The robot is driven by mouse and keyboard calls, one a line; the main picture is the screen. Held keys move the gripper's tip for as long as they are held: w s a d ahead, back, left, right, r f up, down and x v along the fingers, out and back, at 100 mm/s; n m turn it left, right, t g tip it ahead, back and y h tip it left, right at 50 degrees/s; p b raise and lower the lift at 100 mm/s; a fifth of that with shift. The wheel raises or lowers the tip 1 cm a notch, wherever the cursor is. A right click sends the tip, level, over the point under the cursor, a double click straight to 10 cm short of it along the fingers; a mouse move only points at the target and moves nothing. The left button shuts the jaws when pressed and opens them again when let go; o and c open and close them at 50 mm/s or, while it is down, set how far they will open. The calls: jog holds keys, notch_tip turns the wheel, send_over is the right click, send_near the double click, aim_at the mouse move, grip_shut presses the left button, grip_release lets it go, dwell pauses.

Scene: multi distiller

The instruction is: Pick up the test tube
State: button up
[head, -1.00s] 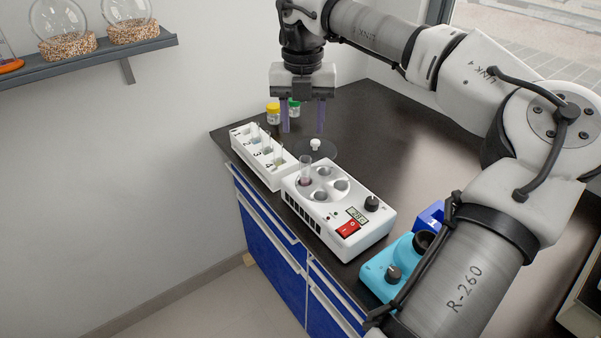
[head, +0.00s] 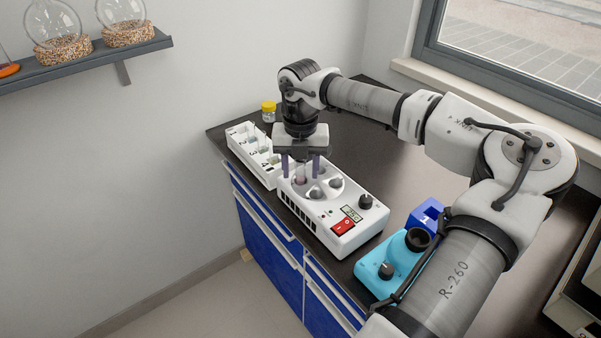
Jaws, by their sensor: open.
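A clear test tube with dark reddish contents (head: 300,179) stands upright in a well of the white heating block (head: 345,240), at its far left. My gripper (head: 300,173) points straight down above that well. Its two purple fingers are open, one to the left and one to the right of the tube in the picture. Whether they touch the tube I cannot tell. The gripper body hides the tube's top. The block's other visible wells look empty.
A white numbered rack (head: 241,150) holding clear tubes stands just left of the block. A yellow-lidded jar (head: 268,112) is behind. A turquoise device (head: 378,268) and a blue block (head: 425,215) stand at right. The dark worktop (head: 385,165) is bare behind the block.

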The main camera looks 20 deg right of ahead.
grip_shut()
jog(key=shift+r, duration=0.15)
